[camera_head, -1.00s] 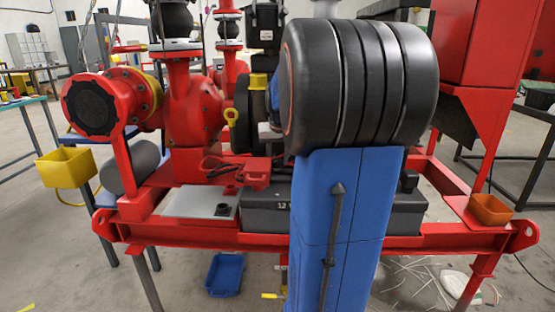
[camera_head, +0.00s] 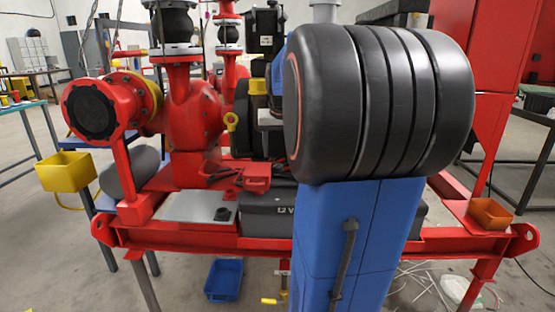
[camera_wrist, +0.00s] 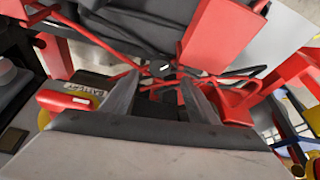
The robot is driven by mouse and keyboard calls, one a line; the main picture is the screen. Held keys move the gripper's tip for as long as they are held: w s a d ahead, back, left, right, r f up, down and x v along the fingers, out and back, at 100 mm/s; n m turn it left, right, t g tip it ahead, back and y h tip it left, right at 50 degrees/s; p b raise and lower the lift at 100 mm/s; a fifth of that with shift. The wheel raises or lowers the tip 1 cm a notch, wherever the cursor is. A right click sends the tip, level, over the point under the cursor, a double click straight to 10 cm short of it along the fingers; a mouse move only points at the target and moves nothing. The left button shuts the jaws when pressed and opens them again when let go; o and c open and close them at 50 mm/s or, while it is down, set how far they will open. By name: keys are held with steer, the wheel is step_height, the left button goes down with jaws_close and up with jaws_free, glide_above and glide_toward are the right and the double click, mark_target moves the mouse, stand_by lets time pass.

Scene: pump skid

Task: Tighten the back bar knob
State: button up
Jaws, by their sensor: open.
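In the wrist view my gripper (camera_wrist: 160,78) is open, with its two grey fingers apart. A dark round knob (camera_wrist: 162,69) with a small white mark on top shows just beyond the gap between the fingertips. I cannot tell whether this is the back bar knob, nor whether a finger touches it. Thin dark and red bars or cables run around it. In the head view, my own arm covers the right part of the skid, and I cannot make out my gripper. A dark battery-like box (camera_head: 265,212) sits partly behind the arm.
Red brackets stand close on the right. The red pump (camera_head: 190,120) rises left of my arm. An orange bin (camera_head: 490,213) sits at the skid's right end.

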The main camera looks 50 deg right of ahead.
steer(key=v, duration=1)
steer(key=shift+r, duration=0.2)
steer(key=shift+w, duration=0.2)
